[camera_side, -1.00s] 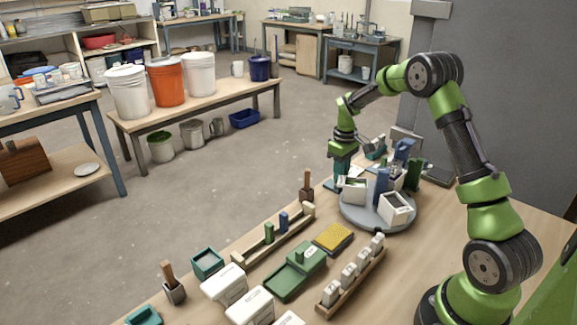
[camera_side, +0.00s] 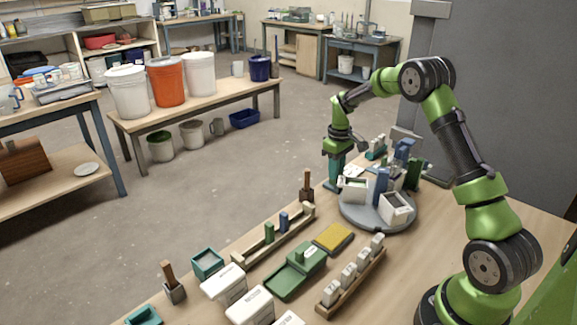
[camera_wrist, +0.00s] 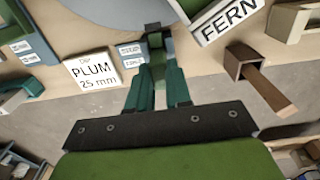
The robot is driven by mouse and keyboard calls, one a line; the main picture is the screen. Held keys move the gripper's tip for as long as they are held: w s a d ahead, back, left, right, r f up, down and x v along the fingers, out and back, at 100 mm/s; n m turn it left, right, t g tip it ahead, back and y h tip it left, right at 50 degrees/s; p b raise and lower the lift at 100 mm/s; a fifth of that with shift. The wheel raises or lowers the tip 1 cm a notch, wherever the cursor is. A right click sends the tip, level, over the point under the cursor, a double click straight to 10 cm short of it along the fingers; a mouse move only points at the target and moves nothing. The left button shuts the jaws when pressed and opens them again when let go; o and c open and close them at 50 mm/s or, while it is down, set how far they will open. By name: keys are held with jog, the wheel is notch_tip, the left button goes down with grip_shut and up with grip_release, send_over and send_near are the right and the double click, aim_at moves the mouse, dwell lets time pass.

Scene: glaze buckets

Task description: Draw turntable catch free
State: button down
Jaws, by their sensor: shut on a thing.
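The turntable is a round grey disc (camera_side: 372,218) on the bench, carrying pale boxes and blue and green blocks. Its rim (camera_wrist: 115,10) shows at the top of the wrist view. The catch (camera_wrist: 157,56), a small green piece with a dark top, sits at a grey-blue mount beside the rim. My gripper (camera_wrist: 156,76) has its dark green fingers shut on the catch. In the side view my gripper (camera_side: 335,182) points down at the turntable's far left edge, and the catch is hidden there.
A PLUM 25 mm card (camera_wrist: 93,71) and a FERN sign (camera_wrist: 228,20) flank my gripper. A brown holder with a wooden handle (camera_wrist: 262,82) stands to the right. Trays, a slotted rack (camera_side: 275,238) and white tubs (camera_side: 224,284) fill the front bench.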

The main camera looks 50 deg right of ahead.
jog(key=c, duration=1.1)
grip_release()
jog(key=shift+r, duration=3.5)
jog(key=shift+f+m, duration=0.3)
jog(key=shift+m, duration=0.1)
jog(key=s+a+r+m+t, duration=0.1)
jog(key=s+a+r+t, duration=0.1)
jog(key=s+a+r, duration=0.2)
jog(key=s+a+r+m+t+y, duration=0.1)
jog(key=s+a+r, duration=0.4)
jog(key=s+a, duration=0.5)
jog(key=s+a+r+m+t+y, duration=0.1)
jog(key=s+a+r+t, duration=0.3)
jog(key=s+a, duration=0.4)
jog(key=shift+s+a+r, duration=0.1)
jog(key=shift+a+r, duration=0.1)
jog(key=shift+a, duration=0.65)
jog(key=shift+a+r, duration=0.15)
jog(key=shift+a, duration=0.65)
